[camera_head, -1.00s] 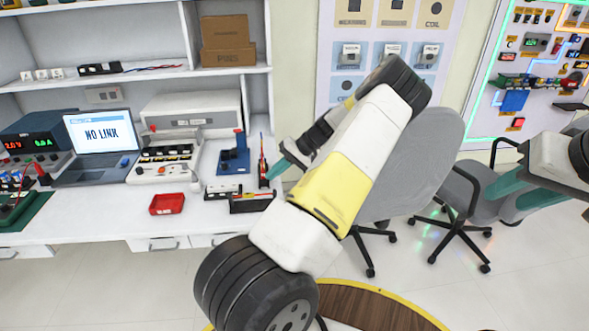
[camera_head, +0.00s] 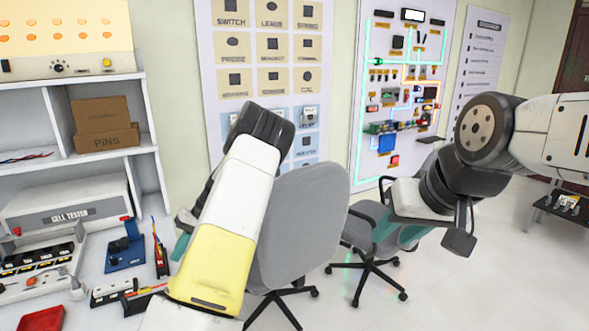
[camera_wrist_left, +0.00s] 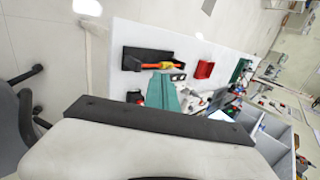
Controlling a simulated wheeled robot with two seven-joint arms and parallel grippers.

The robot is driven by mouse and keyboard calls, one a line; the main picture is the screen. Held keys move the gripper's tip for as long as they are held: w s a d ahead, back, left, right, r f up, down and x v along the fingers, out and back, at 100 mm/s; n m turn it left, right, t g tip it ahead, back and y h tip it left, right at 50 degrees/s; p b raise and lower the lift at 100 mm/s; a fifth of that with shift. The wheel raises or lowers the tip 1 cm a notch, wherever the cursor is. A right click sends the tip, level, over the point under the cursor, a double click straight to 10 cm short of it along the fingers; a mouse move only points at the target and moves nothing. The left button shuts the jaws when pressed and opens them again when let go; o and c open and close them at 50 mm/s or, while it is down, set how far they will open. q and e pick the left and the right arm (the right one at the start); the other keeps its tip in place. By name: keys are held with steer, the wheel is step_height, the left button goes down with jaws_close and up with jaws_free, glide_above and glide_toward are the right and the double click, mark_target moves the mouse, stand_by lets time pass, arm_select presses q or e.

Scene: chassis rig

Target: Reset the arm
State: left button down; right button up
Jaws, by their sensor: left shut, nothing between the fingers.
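My left arm rises through the middle of the head view, white with a yellow band and dark joints. Its gripper (camera_head: 181,247) is mostly hidden behind the arm; only a bit of teal finger shows beside the bench. In the left wrist view the teal fingers (camera_wrist_left: 162,93) are together and empty, over the bench area near a black tray with an orange-handled tool (camera_wrist_left: 150,61). My right arm comes in from the right, bent. Its teal fingers (camera_head: 398,232) show apart below the dark wrist, in front of the chairs, with nothing seen between them.
The white bench at left holds a cell tester (camera_head: 68,218), a blue device (camera_head: 124,250) and a red tray (camera_head: 42,318). Grey office chairs (camera_head: 300,225) stand behind my arms. Wall panels are behind. The floor at lower right is clear.

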arm_select(q)
steer(key=s+d+r+m+t+h, duration=0.25)
steer(key=s+d+r+h, duration=0.2)
steer(key=d+r, duration=0.35)
steer(key=s+d+r+m+t+h, duration=0.1)
steer(key=s+d+r+t+h, duration=0.3)
steer(key=d+r, duration=0.45)
steer(key=s+d+r+m+t, duration=0.2)
steer(key=s+d+r, duration=0.25)
steer(key=s, duration=0.25)
steer(key=s+d+r+m+t, duration=0.2)
steer(key=s+d+r, duration=0.1)
steer(key=s+r, duration=0.3)
steer(key=w+a+f+n+g+y, duration=0.4)
steer(key=w+a+f+n+g, duration=0.3)
steer(key=w+a+f, duration=0.9)
steer(key=w+a+f+g+y, duration=0.2)
steer(key=w+a+f+y, duration=0.15)
steer(key=f, duration=0.35)
steer(key=w+a+f+g+y, duration=0.2)
steer(key=w+a+f+y, duration=0.1)
steer(key=a+f, duration=0.25)
steer(key=shift+n, duration=0.25)
steer(key=x, duration=0.6)
steer(key=d+f+x, duration=0.1)
steer(key=x, duration=0.3)
